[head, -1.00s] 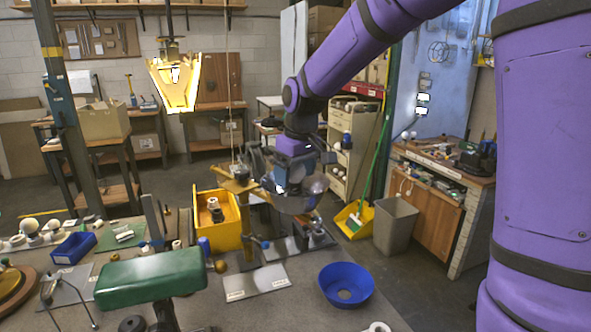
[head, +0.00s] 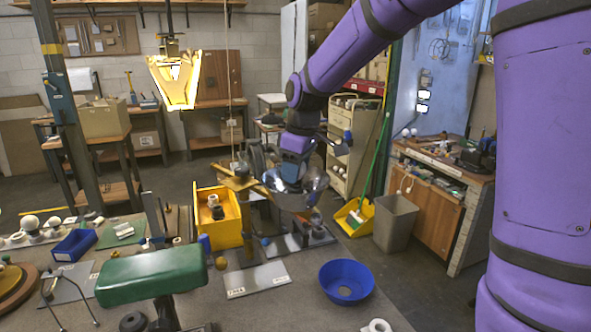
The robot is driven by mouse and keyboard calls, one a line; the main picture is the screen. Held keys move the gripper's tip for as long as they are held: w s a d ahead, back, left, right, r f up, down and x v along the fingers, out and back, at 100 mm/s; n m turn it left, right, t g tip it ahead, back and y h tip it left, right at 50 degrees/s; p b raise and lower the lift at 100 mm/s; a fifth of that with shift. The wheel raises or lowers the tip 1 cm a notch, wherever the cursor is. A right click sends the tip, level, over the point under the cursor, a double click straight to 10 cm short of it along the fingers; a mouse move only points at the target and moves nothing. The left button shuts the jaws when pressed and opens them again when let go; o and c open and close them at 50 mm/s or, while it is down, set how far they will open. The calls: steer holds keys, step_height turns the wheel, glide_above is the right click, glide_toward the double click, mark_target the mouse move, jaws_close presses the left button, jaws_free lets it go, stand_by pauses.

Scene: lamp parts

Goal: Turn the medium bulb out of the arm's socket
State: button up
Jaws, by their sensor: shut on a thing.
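My gripper (head: 284,188) is at the wooden lamp arm (head: 236,183), beyond the grey table, pointing down. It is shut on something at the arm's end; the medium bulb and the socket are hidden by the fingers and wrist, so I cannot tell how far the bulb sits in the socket. A clear, shiny dome-like shape (head: 315,182) shows just right of the fingers.
A yellow bin (head: 228,232) stands left of the arm, with small parts in it. A blue bowl (head: 346,284) and a pale plate (head: 257,280) lie in front. A green padded block (head: 150,274) is at the near left. A blue tray (head: 74,245) sits at far left.

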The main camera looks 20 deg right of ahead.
steer(key=shift+n, duration=1.4)
steer(key=n+g, duration=0.1)
steer(key=n, duration=0.3)
steer(key=shift+r+y, duration=0.1)
steer(key=shift+y, duration=0.2)
steer(key=shift+n, duration=1.4)
steer(key=shift+n+g, duration=0.3)
steer(key=shift+n, duration=0.6)
steer(key=n, duration=0.3)
steer(key=shift+n, duration=0.3)
steer(key=shift+n+g, duration=0.4)
steer(key=shift+n, duration=0.3)
